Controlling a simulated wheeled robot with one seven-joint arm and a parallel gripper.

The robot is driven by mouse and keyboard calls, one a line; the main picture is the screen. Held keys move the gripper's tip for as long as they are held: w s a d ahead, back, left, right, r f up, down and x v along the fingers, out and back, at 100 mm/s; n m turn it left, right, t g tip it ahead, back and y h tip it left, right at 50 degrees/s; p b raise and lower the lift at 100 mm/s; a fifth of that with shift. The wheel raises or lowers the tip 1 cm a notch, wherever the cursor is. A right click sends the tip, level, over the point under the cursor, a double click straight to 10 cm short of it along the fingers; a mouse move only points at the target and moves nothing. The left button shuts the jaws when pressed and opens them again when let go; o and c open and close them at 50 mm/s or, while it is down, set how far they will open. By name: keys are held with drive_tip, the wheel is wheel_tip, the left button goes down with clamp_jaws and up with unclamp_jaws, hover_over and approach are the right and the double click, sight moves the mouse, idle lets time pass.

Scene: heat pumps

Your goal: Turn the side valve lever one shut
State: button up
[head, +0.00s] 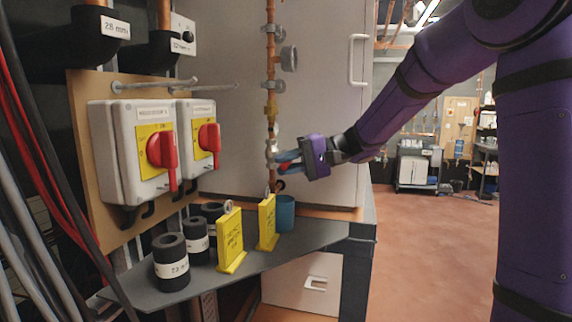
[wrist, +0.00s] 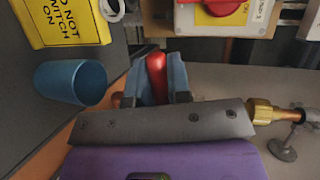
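The side valve (head: 271,150) sits low on the vertical copper pipe in front of the white cabinet. Its red lever (head: 287,168) points right, toward my gripper. My gripper (head: 288,162) reaches in from the right, with its blue fingers on either side of the lever. In the wrist view the red lever (wrist: 156,72) fills the gap between the fingertips (wrist: 157,76), and the fingers appear closed on it. The valve body is mostly hidden by my gripper in the wrist view.
A blue cup (head: 285,213) stands on the grey shelf (head: 285,250) just below my gripper. Yellow signs (head: 267,222) and black insulation pieces (head: 171,262) stand left of it. Two switch boxes with red handles (head: 162,150) are at left. Open floor lies to the right.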

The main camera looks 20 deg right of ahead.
clamp_jaws()
drive_tip(key=shift+r+m+y, duration=0.3)
drive_tip(key=shift+r+m, duration=0.15)
drive_tip(key=shift+m, duration=0.15)
drive_tip(key=o, duration=0.7)
unclamp_jaws()
drive_tip(key=shift+d, duration=0.1)
drive_tip(key=v, duration=1)
drive_tip(key=shift+d, duration=0.35)
